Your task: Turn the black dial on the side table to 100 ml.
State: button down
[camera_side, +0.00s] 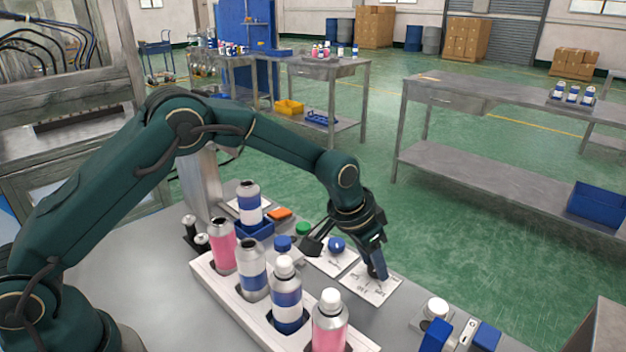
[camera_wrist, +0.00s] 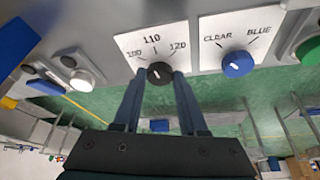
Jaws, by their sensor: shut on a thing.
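The black dial (camera_wrist: 160,72) sits on a white plate (camera_wrist: 133,41) marked 100, 110 and 120, with 110 in the middle, 100 to the left and 120 to the right in the wrist view. My gripper (camera_wrist: 159,77) is shut on the dial, one finger on each side of it. The dial has a small white mark, but I cannot tell exactly which number it points to. In the side view my gripper (camera_side: 376,272) reaches down to the dial's plate (camera_side: 370,287), and the fingers largely hide the dial.
A blue dial (camera_wrist: 238,64) marked CLEAR and BLUE is beside it. A green button (camera_wrist: 308,50) and a white button (camera_wrist: 82,80) are farther out. In the side view a white rack (camera_side: 222,290) of several bottles stands left of my gripper.

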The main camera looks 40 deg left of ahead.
jog(key=n, duration=0.2)
jog(key=n+y, duration=0.1)
jog(key=n, duration=0.1)
jog(key=shift+d+y, duration=0.3)
jog(key=n, duration=0.2)
jog(key=n+y, duration=0.1)
jog(key=n, duration=0.1)
jog(key=shift+d+y, duration=0.15)
jog(key=shift+y, duration=0.15)
jog(key=shift+n, duration=0.4)
jog(key=shift+c, duration=2.3)
grip_release()
jog(key=shift+v, duration=2.55)
